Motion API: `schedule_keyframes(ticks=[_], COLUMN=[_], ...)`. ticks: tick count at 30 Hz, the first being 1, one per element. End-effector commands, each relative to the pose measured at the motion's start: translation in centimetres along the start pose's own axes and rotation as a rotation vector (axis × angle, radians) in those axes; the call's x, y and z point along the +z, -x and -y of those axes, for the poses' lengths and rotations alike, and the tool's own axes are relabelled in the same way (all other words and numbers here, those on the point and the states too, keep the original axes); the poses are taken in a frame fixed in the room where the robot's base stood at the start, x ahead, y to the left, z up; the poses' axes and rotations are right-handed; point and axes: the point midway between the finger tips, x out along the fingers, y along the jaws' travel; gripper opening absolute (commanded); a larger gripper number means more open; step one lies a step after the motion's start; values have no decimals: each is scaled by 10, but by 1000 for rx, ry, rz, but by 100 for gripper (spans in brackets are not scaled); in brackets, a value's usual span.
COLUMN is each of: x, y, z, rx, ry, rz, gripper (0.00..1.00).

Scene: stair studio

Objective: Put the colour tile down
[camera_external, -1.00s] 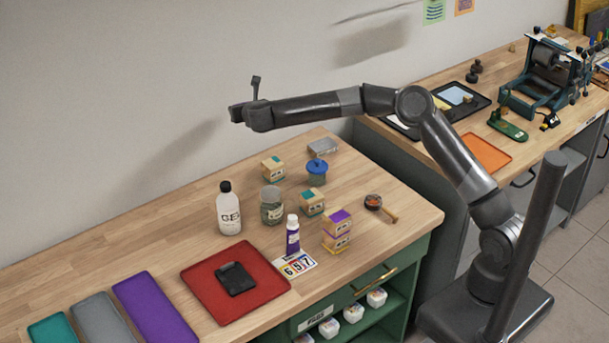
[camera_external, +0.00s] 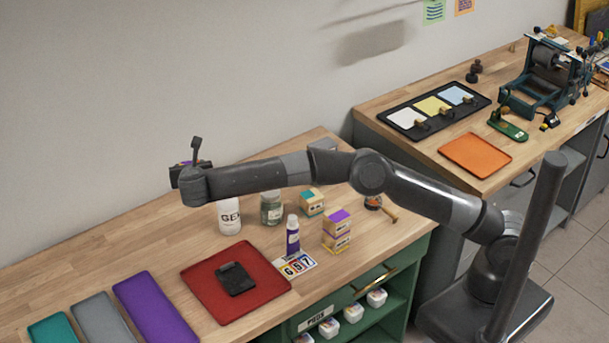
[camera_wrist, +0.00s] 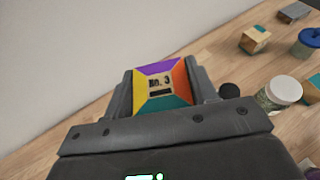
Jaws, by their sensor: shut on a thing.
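The colour tile (camera_wrist: 160,88) shows in the wrist view between the two fingers of my gripper (camera_wrist: 161,92). Its face has purple, orange, teal and yellow sections around a tan middle marked "No. 3". My gripper is shut on it. In the external view my gripper (camera_external: 188,172) is at the end of the outstretched arm, above the back of the wooden table, up and left of the white GEL bottle. Only a dark end with a bit of purple shows there, so the tile is mostly hidden.
A red mat (camera_external: 205,292) with a black pad (camera_external: 236,279) lies at the front. Purple (camera_external: 155,312), grey (camera_external: 103,318) and teal (camera_external: 52,330) mats lie left. The GEL bottle (camera_external: 229,217), a jar (camera_external: 271,207), a purple tube (camera_external: 292,236) and blocks (camera_external: 337,232) stand right. Bare wood lies behind the mats.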

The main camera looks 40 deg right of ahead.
Motion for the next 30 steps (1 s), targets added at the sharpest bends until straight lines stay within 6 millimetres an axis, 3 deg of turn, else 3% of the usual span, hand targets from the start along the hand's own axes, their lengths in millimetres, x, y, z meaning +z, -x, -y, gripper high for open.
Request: schedule_keyframes(ticks=[5, 6, 15, 30], x=[-10, -21, -86, -159], y=[30, 20, -6, -37], z=[-12, -10, -10, -10], rx=[0, -5, -3, -2], ry=[1, 5, 5, 3], rz=[1, 0, -1, -1], gripper=[25, 25, 25, 25])
